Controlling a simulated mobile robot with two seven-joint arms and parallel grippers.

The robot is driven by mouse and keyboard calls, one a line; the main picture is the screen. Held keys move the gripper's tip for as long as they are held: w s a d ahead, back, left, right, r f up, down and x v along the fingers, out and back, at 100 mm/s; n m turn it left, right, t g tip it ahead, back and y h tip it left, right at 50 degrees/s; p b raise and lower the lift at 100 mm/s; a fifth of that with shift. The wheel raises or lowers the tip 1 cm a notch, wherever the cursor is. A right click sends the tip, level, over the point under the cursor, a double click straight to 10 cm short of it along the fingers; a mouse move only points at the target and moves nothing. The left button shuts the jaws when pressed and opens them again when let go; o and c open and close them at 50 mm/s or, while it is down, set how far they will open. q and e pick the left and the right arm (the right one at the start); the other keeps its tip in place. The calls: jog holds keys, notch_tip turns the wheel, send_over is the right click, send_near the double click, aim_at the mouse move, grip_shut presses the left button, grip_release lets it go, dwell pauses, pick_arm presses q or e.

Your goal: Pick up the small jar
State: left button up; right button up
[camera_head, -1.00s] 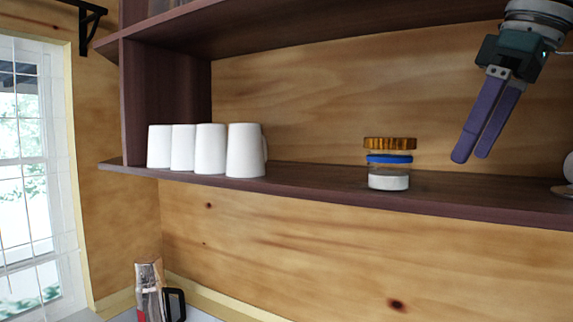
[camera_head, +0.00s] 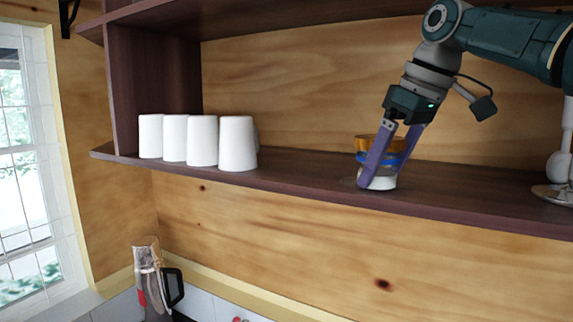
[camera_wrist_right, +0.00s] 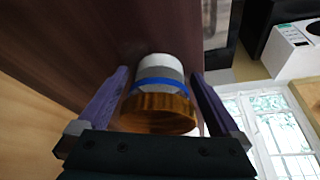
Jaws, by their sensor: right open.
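The small jar (camera_head: 383,183) stands upright on the dark wooden shelf (camera_head: 300,178), with a brown wooden lid, a blue band and a white lower part. My right gripper (camera_head: 380,180) reaches down to it from the upper right, and one purple finger crosses in front of the jar. In the right wrist view the jar (camera_wrist_right: 158,100) lies between the two spread fingers (camera_wrist_right: 158,95), with its lid towards my palm. A narrow gap shows on the left side; on the right I cannot tell whether the finger touches. My left gripper is not in view.
Several white cups (camera_head: 236,144) stand in a row on the shelf to the left. A metallic stand base (camera_head: 553,194) is on the shelf at the right. An upper shelf (camera_head: 270,14) runs above. A jug with a black handle (camera_head: 150,280) stands below at the left.

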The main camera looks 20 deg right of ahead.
jog(key=shift+f, duration=0.1)
jog(key=shift+c, duration=0.2)
jog(key=c, duration=1.3)
jog(key=shift+c, duration=0.2)
